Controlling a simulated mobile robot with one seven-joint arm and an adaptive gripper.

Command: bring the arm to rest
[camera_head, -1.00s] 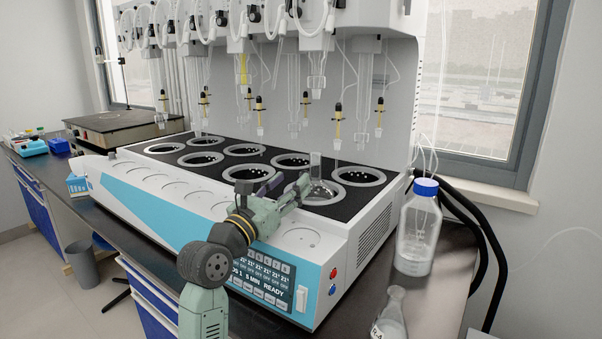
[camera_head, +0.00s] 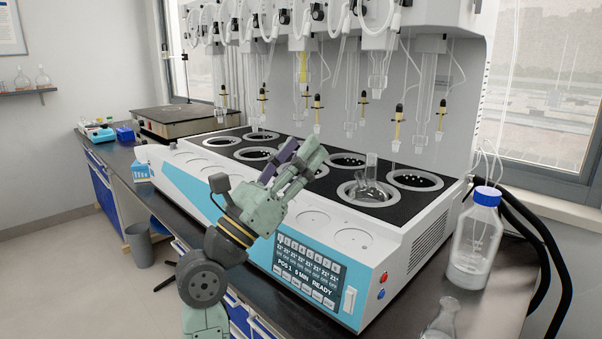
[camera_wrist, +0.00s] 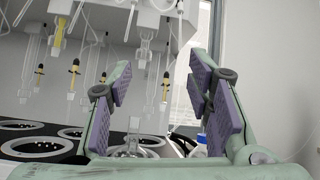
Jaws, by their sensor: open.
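My arm rises from the bottom of the head view, and my gripper (camera_head: 300,158) is raised in front of the multi distiller (camera_head: 408,246), above its front edge. The fingers are spread and empty. In the wrist view my gripper (camera_wrist: 165,100) shows two green fingers with purple pads wide apart, with nothing between them but the view of the distiller behind. A clear glass flask (camera_head: 370,178) stands in one of the distiller's front wells, to the right of my gripper and apart from it. It shows small and partly hidden low between the fingers in the wrist view.
Glass tubes with yellow and black parts (camera_head: 398,122) hang over the wells. A blue-capped bottle (camera_head: 473,245) and a clear flask (camera_head: 441,322) stand on the dark bench at the right. A flat-topped device (camera_head: 180,122) is at the back left. The floor at left is open.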

